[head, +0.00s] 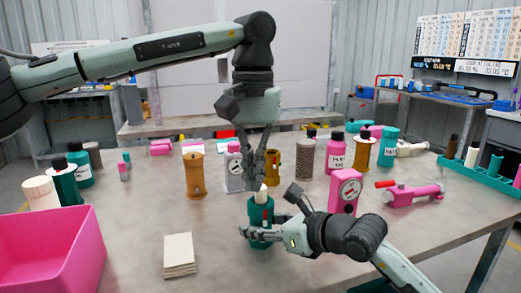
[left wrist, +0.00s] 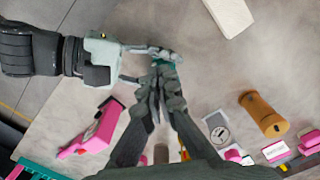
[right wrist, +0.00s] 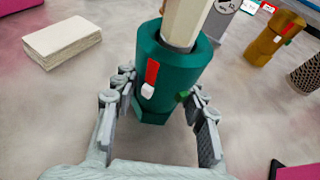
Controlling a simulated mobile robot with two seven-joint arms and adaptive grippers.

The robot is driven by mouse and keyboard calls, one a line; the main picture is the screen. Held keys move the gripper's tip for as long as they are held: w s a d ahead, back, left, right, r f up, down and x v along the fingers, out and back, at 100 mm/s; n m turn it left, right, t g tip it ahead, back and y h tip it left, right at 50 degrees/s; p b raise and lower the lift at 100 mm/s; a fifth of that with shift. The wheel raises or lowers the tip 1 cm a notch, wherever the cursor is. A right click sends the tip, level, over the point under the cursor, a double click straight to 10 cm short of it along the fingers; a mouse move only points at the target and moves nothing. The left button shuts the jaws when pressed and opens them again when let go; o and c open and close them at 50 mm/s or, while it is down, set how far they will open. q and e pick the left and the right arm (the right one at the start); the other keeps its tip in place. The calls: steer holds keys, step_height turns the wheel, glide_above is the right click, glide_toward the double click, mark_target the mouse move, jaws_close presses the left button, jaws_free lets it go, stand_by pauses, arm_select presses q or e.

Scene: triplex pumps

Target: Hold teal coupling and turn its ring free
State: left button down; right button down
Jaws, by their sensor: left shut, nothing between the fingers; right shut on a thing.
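The teal coupling (head: 259,213) stands upright near the front middle of the table. My right gripper (head: 258,235) is shut on the coupling low down, one finger on each side. My left gripper (head: 262,178) points down from above, its fingers shut and empty, just at or over the cream top. In the left wrist view its fingers hide most of the coupling (left wrist: 163,62). I cannot tell whether they touch it.
A pink bin (head: 50,255) stands at the front left, and a cream block (head: 179,254) lies between it and the coupling. A pink gauge unit (head: 345,192) stands close on the right. Several bottles and fittings stand behind. A teal rack (head: 480,180) lines the right edge.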

steer(key=c, duration=0.8)
jaws_free()
